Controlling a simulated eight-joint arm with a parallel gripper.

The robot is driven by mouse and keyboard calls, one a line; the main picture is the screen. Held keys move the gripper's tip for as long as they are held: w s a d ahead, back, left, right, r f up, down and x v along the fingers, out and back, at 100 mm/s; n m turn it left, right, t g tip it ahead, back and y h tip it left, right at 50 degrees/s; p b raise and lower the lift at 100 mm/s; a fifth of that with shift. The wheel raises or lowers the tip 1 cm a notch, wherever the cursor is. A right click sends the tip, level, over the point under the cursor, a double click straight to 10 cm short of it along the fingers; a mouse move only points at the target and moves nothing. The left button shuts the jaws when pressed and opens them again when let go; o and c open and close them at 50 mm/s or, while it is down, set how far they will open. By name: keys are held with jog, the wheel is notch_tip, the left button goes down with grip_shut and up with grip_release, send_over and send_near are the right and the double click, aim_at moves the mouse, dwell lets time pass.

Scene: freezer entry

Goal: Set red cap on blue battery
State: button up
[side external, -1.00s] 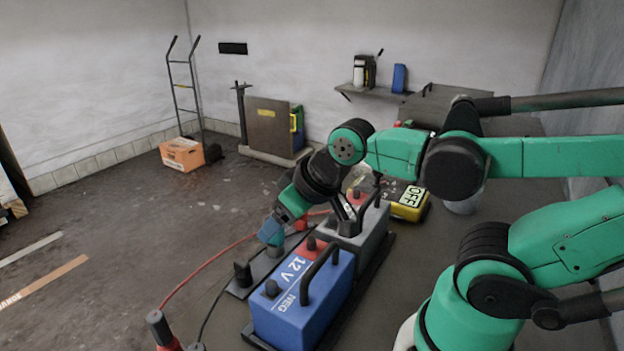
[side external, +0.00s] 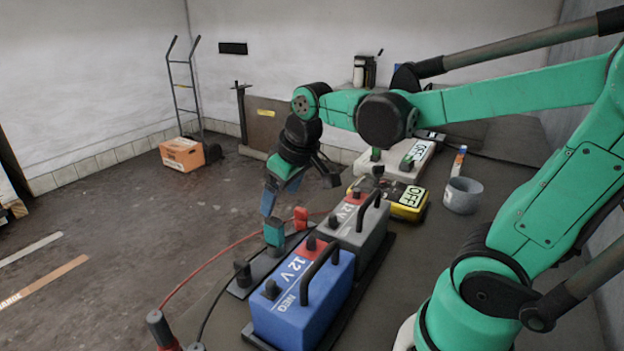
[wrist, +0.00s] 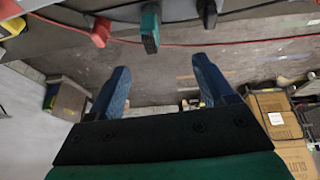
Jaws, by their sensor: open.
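The red cap (side external: 301,217) stands left of the grey battery, and its base is partly hidden. It also shows in the wrist view (wrist: 101,32). The blue battery (side external: 303,299) stands in front, marked 12 V and NEG, with a black handle, two dark posts and a red patch around the far post. My gripper (side external: 268,206) points down above a teal cap (side external: 274,233), left of the red cap. In the wrist view, my blue fingers (wrist: 158,72) are wide apart with nothing between them, and the teal cap (wrist: 150,28) lies beyond their tips.
The grey battery (side external: 357,227) adjoins the blue one. A dark stand (side external: 262,268) holds a black cap (side external: 243,273). Red and black cables run left. A yellow OFF box (side external: 411,205), white charger (side external: 395,161) and grey cup (side external: 462,196) stand behind. Open floor lies left.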

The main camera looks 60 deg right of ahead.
jog(key=w+d+f+g, duration=0.2)
jog(key=w+d, duration=0.1)
jog(key=d, duration=0.2)
jog(key=g, duration=0.2)
send_over(301, 209)
jog(key=f, duration=0.4)
jog(key=shift+a+y, duration=0.2)
jog(key=shift+y, duration=0.2)
jog(key=shift+d+f+g, duration=0.2)
jog(key=shift+d+g, duration=0.05)
jog(key=shift+g, duration=0.05)
jog(key=shift+f, duration=2.85)
grip_shut()
